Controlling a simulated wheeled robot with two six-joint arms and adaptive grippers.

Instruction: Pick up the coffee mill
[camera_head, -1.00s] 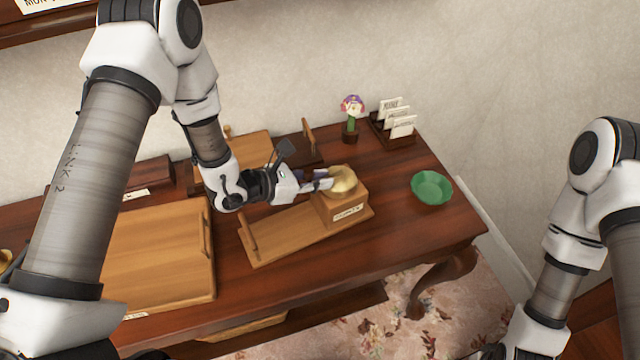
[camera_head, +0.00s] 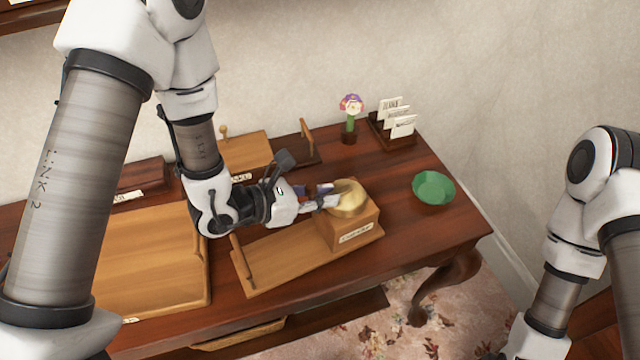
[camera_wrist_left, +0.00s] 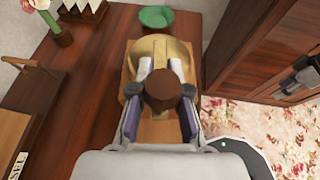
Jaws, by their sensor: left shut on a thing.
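The coffee mill is a wooden box (camera_head: 360,232) with a cream label and a brass dome (camera_head: 352,200) on top. It sits at the right end of a long wooden board (camera_head: 285,262) with an upright handle at its left end. My left gripper (camera_head: 328,196) is at the dome from the left. In the left wrist view, its fingers (camera_wrist_left: 161,72) are on both sides of a brown round knob (camera_wrist_left: 164,90) above the brass top (camera_wrist_left: 160,48), shut on the mill. My right gripper (camera_wrist_left: 303,80) seems to show at the right edge there, too small to read.
A green bowl (camera_head: 433,187) stands right of the mill on the dark table (camera_head: 420,222). A flower in a small pot (camera_head: 350,118) and a card rack (camera_head: 395,130) stand behind. A large wooden tray (camera_head: 150,260) lies at left. The table's front edge is close to the board.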

